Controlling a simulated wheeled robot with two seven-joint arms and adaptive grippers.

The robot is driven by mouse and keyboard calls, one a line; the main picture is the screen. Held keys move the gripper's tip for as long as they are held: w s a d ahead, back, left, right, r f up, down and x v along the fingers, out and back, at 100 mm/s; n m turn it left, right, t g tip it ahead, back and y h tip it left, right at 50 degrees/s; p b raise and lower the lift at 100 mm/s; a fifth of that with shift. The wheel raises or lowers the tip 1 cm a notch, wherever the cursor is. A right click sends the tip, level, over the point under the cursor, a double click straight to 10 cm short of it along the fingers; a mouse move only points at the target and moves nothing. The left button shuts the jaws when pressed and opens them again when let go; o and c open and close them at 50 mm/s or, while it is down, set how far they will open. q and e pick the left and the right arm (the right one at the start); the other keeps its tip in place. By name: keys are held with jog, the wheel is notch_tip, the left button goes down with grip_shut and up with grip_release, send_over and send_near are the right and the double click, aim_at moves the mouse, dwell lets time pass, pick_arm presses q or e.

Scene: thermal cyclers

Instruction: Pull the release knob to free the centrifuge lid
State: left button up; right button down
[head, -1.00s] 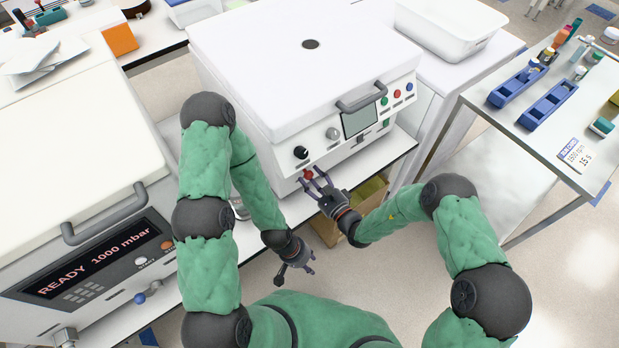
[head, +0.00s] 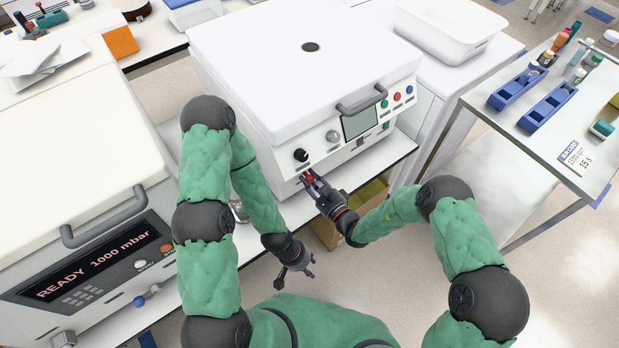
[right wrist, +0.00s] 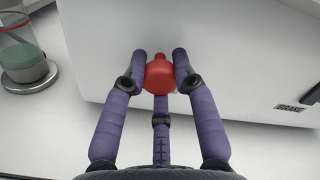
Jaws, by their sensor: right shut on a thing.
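The centrifuge (head: 300,70) is the white box at the back centre, its lid (head: 270,45) down and a grey handle (head: 361,97) at the lid's front. The red release knob (head: 308,177) sits low on its front face, partly covered by my fingers. In the right wrist view the knob (right wrist: 160,74) is between the fingertips. My right gripper (head: 309,181) is shut on it; it also shows in the right wrist view (right wrist: 160,70). My left gripper (head: 305,268) hangs away from the centrifuge, low and left of centre, touching nothing; its finger gap is unclear.
A second machine (head: 70,190) reading "READY 1000 mbar" stands at left. A jar (right wrist: 28,65) stands beside the centrifuge. A cart (head: 540,130) with blue racks is at right, with open floor in front.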

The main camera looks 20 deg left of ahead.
jog(key=shift+s+d+p, duration=0.3)
jog(key=shift+s+d, duration=0.1)
jog(key=shift+d, duration=0.15)
jog(key=c, duration=0.9)
grip_release()
jog(key=shift+c, duration=0.2)
jog(key=v, duration=1.2)
